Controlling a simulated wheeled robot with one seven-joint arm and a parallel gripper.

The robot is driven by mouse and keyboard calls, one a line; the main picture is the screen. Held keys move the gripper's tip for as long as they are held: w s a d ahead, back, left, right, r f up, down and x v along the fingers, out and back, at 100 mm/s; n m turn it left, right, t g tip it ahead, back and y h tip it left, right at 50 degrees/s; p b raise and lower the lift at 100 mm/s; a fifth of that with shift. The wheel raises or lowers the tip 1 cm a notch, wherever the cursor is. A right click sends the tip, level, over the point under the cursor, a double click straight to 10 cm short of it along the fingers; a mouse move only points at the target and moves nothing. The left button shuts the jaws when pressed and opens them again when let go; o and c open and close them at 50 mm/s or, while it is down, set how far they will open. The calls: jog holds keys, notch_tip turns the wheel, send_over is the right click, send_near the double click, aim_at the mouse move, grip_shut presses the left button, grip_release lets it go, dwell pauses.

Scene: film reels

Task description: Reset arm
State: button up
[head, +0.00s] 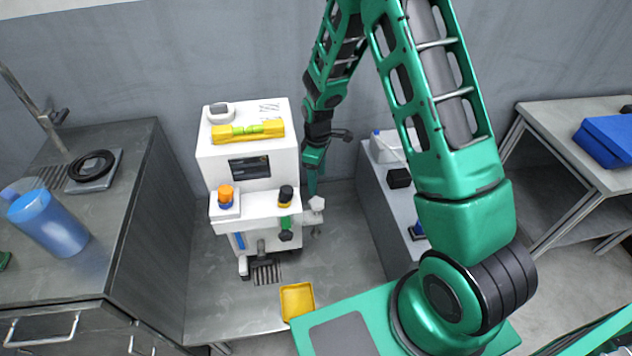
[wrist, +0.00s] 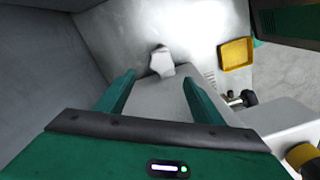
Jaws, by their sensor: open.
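My green arm reaches over the scene from the right in the head view. My gripper (head: 314,175) hangs beside the right side of a white machine (head: 246,165), against the grey wall. In the wrist view my gripper (wrist: 160,78) has its two green fingers spread apart with nothing held between them. A small white knob-like piece (wrist: 161,62) shows just beyond the fingertips; it also shows in the head view (head: 316,204) below the gripper. Whether the fingers touch the machine is not clear.
A yellow level (head: 247,132) lies on the machine. Orange-topped (head: 226,194) and black-topped (head: 286,194) items sit on its ledge. A yellow tray (head: 297,300) is in front. A blue cup (head: 48,222) stands left; a blue box (head: 606,138) lies right. A counter with a white container (head: 388,146) stands right of the gripper.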

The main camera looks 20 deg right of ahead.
dwell(0.4)
jog(key=s+d+r+m, duration=0.4)
jog(key=s+d+r, duration=0.2)
jog(key=r, duration=0.4)
jog(key=s+d+r+m, duration=0.3)
jog(key=s+d+r, duration=0.3)
jog(key=r, duration=0.4)
jog(key=s+d+r+m, duration=0.2)
jog(key=s+r+m, duration=0.2)
jog(key=s, duration=0.7)
jog(key=s+d+r+m, duration=0.2)
jog(key=s+r+m, duration=0.3)
jog(key=s, duration=0.6)
jog(key=shift+s+d+r+m, duration=0.15)
jog(key=shift+s+r+m, duration=0.05)
jog(key=shift+s+m, duration=0.2)
jog(key=shift+w, duration=0.1)
jog(key=shift+w+f, duration=0.25)
jog(key=shift+w, duration=0.35)
